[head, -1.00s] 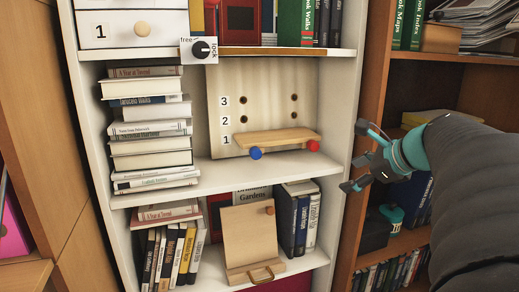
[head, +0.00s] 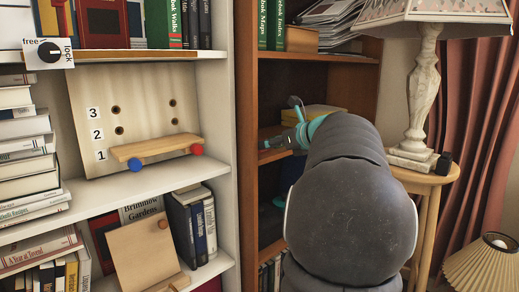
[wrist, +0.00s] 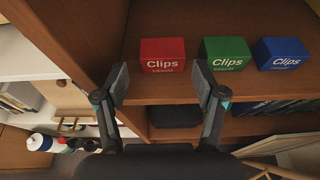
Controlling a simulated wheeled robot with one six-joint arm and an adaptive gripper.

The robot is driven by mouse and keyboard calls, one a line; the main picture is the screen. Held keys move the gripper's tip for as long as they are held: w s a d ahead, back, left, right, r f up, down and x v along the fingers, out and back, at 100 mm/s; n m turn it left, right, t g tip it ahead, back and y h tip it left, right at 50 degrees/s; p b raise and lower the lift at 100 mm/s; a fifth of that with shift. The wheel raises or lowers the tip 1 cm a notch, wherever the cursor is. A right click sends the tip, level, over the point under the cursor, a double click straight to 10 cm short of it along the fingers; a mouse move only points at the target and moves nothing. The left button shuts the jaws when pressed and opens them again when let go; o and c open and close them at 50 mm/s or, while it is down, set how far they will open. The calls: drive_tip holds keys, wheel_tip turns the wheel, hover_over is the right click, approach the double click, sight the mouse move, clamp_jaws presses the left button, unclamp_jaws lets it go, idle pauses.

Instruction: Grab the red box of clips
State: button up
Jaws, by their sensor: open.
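The red box of clips (wrist: 163,56) stands on a brown wooden shelf (wrist: 135,92) in the wrist view, leftmost in a row of three boxes labelled "Clips". My gripper (wrist: 160,82) is open and empty, its two fingers spread below and in front of the red box in the picture, apart from it. In the head view my gripper (head: 285,140) reaches into the brown bookcase (head: 247,130), partly hidden behind my arm. The red box does not show clearly in the head view.
A green clips box (wrist: 225,54) and a blue clips box (wrist: 281,54) stand right of the red one. The bookcase's side panel (wrist: 85,45) rises on the left. A lamp (head: 427,80) stands on a round wooden table (head: 425,178) right of my arm.

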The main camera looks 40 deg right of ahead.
drive_tip(key=shift+d+b+x, duration=0.1)
drive_tip(key=shift+b+x, duration=0.1)
drive_tip(key=shift+x, duration=1.25)
drive_tip(key=shift+d+b+x, duration=0.15)
drive_tip(key=shift+x, duration=1.35)
drive_tip(key=shift+w+r, duration=0.1)
drive_tip(key=shift+r, duration=0.1)
drive_tip(key=c, duration=0.9)
